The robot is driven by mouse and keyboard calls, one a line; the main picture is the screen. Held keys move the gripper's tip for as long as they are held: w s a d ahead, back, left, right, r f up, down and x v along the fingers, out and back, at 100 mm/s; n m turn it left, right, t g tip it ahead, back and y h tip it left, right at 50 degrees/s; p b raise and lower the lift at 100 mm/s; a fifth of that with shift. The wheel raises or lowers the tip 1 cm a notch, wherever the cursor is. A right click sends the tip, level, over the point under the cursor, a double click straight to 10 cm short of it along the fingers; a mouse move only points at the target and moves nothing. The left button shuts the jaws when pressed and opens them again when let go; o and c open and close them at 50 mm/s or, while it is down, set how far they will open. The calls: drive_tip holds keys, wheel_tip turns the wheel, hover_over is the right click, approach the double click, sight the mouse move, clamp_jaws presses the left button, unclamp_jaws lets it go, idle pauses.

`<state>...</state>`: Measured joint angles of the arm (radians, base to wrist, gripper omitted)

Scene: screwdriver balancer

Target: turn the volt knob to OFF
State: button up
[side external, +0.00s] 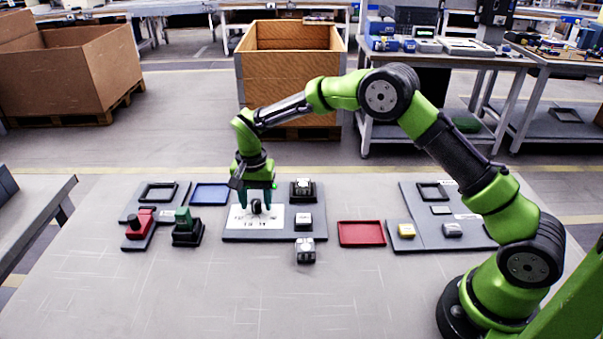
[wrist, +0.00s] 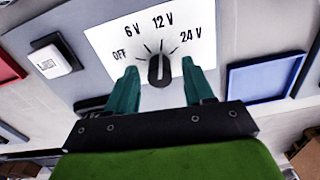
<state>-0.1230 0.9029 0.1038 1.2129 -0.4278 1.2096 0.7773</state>
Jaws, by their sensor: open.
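The volt knob (wrist: 159,70) is a black round knob on a white dial plate (wrist: 112,28). The plate is marked OFF, 6 V, 12 V and 24 V. In the wrist view the knob's upper end points up near the 12 V mark. In the side external view the knob (side external: 256,206) sits on the grey panel's left part. My gripper (wrist: 160,80) is open, with one green finger on each side of the knob. A small gap shows between knob and fingers. In the side external view my gripper (side external: 257,202) is directly over the dial.
On the same grey panel are white-topped blocks (side external: 303,189). A blue tray (side external: 210,194) lies to the left and a red tray (side external: 361,233) to the right. A red block (side external: 139,222) and a green block (side external: 185,224) stand at left.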

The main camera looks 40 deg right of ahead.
drive_tip(key=shift+f, duration=0.1)
clamp_jaws()
drive_tip(key=shift+n, duration=0.4)
drive_tip(key=n, duration=0.3)
drive_tip(key=shift+n, duration=0.3)
drive_tip(key=n, duration=0.3)
drive_tip(key=shift+n, duration=0.4)
drive_tip(key=n, duration=0.4)
drive_tip(key=shift+a, duration=0.1)
drive_tip(key=shift+n, duration=1.8)
